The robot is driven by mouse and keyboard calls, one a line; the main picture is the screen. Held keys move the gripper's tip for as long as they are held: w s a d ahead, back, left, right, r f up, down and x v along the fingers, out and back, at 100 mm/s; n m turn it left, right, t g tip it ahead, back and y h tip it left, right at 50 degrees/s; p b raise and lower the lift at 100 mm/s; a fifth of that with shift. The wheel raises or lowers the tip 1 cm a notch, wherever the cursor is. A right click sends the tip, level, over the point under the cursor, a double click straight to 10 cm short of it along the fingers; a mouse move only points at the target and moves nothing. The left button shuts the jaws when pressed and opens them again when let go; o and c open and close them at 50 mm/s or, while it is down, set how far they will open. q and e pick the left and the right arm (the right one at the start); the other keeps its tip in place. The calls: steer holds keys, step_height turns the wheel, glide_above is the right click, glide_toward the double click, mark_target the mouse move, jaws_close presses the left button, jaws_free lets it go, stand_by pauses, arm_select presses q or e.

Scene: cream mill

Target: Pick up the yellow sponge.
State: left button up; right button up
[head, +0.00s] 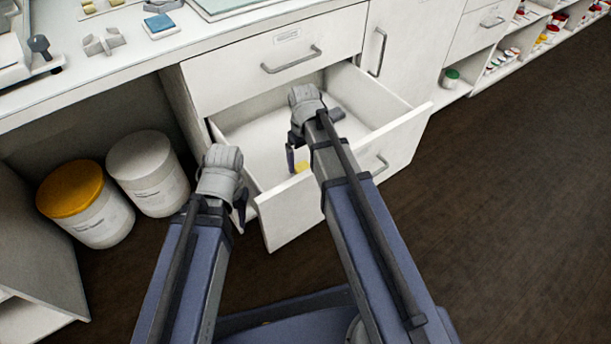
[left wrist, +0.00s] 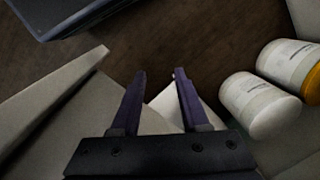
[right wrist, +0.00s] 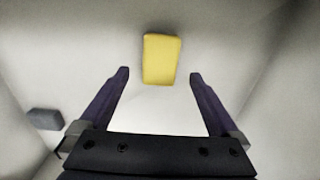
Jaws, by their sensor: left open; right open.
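The yellow sponge (right wrist: 162,59) lies in the open drawer (head: 280,218), near its front panel. In the head view only a small piece of the sponge (head: 302,167) shows beside my right arm. My right gripper (right wrist: 160,75) is open and empty, inside or just over the drawer. In the right wrist view the sponge is ahead of the fingertips, between their lines and apart from them. My left gripper (left wrist: 160,74) is open and empty at the left side of the drawer, near its front corner. In the head view its fingers are mostly hidden behind my arm.
A grey-blue block (right wrist: 44,119) also lies in the drawer. A closed drawer (head: 275,65) is above it. Two tubs, one with an orange lid (head: 70,188) and one white (head: 150,175), stand under the counter at left. The dark floor (head: 510,200) at right is clear.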

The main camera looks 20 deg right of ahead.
mark_target(304, 168)
step_height(304, 168, down, 3)
steer(key=shift+f+b, duration=0.2)
steer(key=shift+b, duration=1.05)
steer(key=shift+r, duration=0.1)
steer(key=c, duration=1.5)
step_height(304, 168, up, 10)
steer(key=p, duration=1)
steer(key=shift+c, duration=0.2)
